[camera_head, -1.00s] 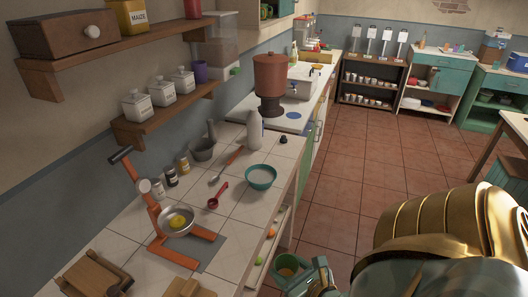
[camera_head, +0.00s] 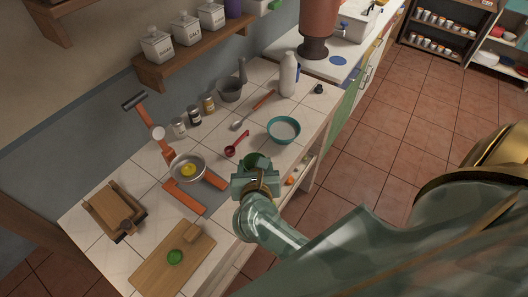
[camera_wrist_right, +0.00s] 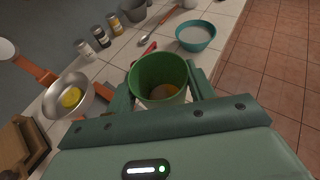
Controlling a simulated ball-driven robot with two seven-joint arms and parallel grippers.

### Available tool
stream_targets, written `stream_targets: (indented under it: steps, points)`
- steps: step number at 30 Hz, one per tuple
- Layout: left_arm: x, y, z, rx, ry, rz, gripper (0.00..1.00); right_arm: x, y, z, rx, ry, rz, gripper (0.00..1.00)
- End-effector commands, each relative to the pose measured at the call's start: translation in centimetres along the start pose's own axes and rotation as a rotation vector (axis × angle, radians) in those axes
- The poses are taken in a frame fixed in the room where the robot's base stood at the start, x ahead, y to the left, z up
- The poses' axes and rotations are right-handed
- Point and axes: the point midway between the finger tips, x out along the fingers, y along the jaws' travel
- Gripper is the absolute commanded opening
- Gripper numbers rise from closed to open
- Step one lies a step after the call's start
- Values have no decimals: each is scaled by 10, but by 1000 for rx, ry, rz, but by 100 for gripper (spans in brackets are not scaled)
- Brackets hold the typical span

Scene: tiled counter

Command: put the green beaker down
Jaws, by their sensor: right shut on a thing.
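The green beaker (camera_wrist_right: 160,72) is upright between the two fingers of my right gripper (camera_wrist_right: 162,95) in the right wrist view, with something yellowish-brown at its bottom. In the head view my right gripper (camera_head: 256,176) is at the counter's front edge, and only the green rim of the beaker (camera_head: 257,160) shows past it. The gripper is shut on the beaker. Its base is hidden, so I cannot tell whether it touches the white tiled counter (camera_head: 158,215). My left gripper is not in view.
A teal bowl (camera_head: 284,130) and a red measuring spoon (camera_head: 236,145) lie behind the beaker. A cutting board (camera_head: 150,262) with a green item lies nearer. Bare tiles show between these.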

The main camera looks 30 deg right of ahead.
Motion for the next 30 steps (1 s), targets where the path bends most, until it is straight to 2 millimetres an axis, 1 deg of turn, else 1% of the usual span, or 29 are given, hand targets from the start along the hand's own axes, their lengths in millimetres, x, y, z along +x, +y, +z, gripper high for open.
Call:
stream_targets:
  steps: [1,3,4,6,9,12,17,19,21,24,30]
  points:
    - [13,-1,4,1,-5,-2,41,20,-3,-6,-2,-5,-1,30]
    - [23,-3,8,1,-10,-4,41,43,-6,-7,-2,-5,-2,30]
    - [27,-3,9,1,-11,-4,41,53,-8,-7,-1,-5,-2,30]
    - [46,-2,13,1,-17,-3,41,72,-9,-23,-3,-2,-2,30]
    - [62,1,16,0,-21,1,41,91,-11,-33,-2,0,-1,30]
    - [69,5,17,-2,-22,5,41,102,-13,-36,-1,0,-1,30]
    - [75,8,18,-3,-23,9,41,110,-14,-39,1,0,0,30]
    - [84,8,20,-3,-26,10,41,120,-15,-45,-1,0,-1,30]
    - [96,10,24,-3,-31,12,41,124,-14,-59,-1,3,-1,30]
    - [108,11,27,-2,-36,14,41,128,-13,-71,-1,2,0,30]
    - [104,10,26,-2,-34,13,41,126,-13,-67,1,1,0,30]
